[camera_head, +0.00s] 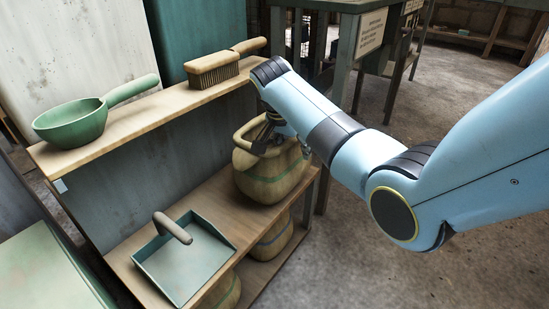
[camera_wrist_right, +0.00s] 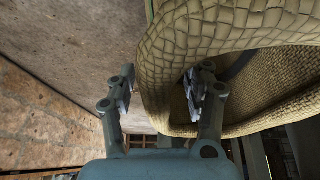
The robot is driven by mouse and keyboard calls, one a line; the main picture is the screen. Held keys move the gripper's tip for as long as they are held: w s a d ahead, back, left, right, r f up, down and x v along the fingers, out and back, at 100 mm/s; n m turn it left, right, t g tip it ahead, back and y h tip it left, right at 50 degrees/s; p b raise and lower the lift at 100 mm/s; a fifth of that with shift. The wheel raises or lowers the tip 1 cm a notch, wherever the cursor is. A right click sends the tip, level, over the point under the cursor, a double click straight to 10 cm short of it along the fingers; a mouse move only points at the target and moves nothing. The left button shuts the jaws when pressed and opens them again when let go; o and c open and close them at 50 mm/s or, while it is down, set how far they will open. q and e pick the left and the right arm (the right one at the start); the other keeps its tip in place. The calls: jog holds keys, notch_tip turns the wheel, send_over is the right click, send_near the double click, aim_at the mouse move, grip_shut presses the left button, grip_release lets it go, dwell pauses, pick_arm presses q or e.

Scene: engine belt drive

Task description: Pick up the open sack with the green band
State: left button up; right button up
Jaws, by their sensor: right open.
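An open woven tan sack (camera_head: 268,178) stands upright on the middle shelf board, at its right end. My right gripper (camera_head: 266,139) is at the sack's open top, partly hidden by my own wrist. In the right wrist view my right gripper (camera_wrist_right: 163,88) is open. The sack's thick rim (camera_wrist_right: 168,70) shows between the two fingers, one finger outside it and the other over the opening. Whether either finger touches the rim I cannot tell. My left gripper is not in view.
A green pan (camera_head: 72,122) and a brush (camera_head: 212,69) lie on the top board (camera_head: 135,122). A dustpan (camera_head: 188,262) lies left of the sack on the middle board (camera_head: 240,222). More sacks (camera_head: 273,241) stand below. A green table (camera_head: 345,5) stands behind. Open floor lies right.

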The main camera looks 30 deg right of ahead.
jog(key=shift+f, duration=0.25)
dwell(0.3)
grip_shut()
